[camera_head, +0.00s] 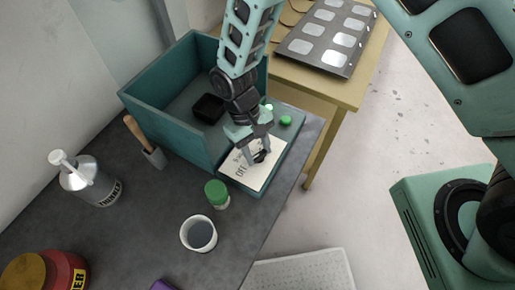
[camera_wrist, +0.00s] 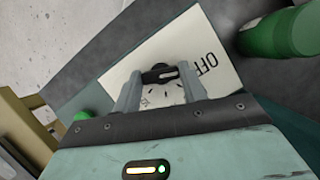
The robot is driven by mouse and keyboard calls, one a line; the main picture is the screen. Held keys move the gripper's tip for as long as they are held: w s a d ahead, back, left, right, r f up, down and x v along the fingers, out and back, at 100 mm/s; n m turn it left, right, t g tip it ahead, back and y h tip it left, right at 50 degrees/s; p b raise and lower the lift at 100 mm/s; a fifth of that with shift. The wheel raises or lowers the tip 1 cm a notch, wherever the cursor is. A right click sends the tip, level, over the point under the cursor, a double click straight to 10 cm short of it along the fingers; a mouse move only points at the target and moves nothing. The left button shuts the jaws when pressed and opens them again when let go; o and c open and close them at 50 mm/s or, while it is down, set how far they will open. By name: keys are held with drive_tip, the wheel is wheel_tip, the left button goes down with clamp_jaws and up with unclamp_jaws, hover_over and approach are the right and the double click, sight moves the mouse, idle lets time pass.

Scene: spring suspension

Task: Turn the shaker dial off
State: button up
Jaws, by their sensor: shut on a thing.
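The shaker is a teal open box (camera_head: 170,125) on the dark bench, with a cream dial panel (camera_head: 236,170) on its front ledge. The panel has printed marks and the word OFF, which also shows in the wrist view (camera_wrist: 205,64). The black dial (camera_wrist: 160,74) sits on the panel, and its top edge shows in the wrist view. In the head view the dial (camera_head: 261,156) is partly covered by my fingers. My gripper (camera_head: 258,153) points down at the panel. In the wrist view my gripper (camera_wrist: 160,85) has its fingers on both sides of the dial, shut on it.
Green buttons (camera_head: 286,120) sit beside the panel. A green-capped bottle (camera_head: 217,193) and a white cup (camera_head: 199,234) stand just in front of the shaker. A metal wash bottle (camera_head: 90,181) and a red container (camera_head: 62,272) stand at the left. A wooden table (camera_head: 318,88) is behind.

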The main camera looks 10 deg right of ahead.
drive_tip(key=o, duration=1)
drive_tip(key=shift+r, duration=0.15)
drive_tip(key=b+v, duration=0.4)
drive_tip(key=v, duration=1.3)
drive_tip(key=shift+r+b, duration=0.1)
drive_tip(key=shift+b, duration=0.3)
drive_tip(key=s+d+t+y, duration=0.1)
drive_tip(key=s+d, duration=0.3)
drive_tip(key=s, duration=0.2)
drive_tip(key=s+d+r+n+t+y+b, duration=0.1)
drive_tip(key=s+d, duration=0.3)
drive_tip(key=s, duration=0.2)
drive_tip(key=s+d+r+t+b, duration=0.1)
drive_tip(key=s+d+t, duration=0.1)
drive_tip(key=s, duration=0.4)
drive_tip(key=shift+d+r+n+y, duration=0.2)
drive_tip(key=shift+d+n+y, duration=0.2)
drive_tip(key=shift+d, duration=0.5)
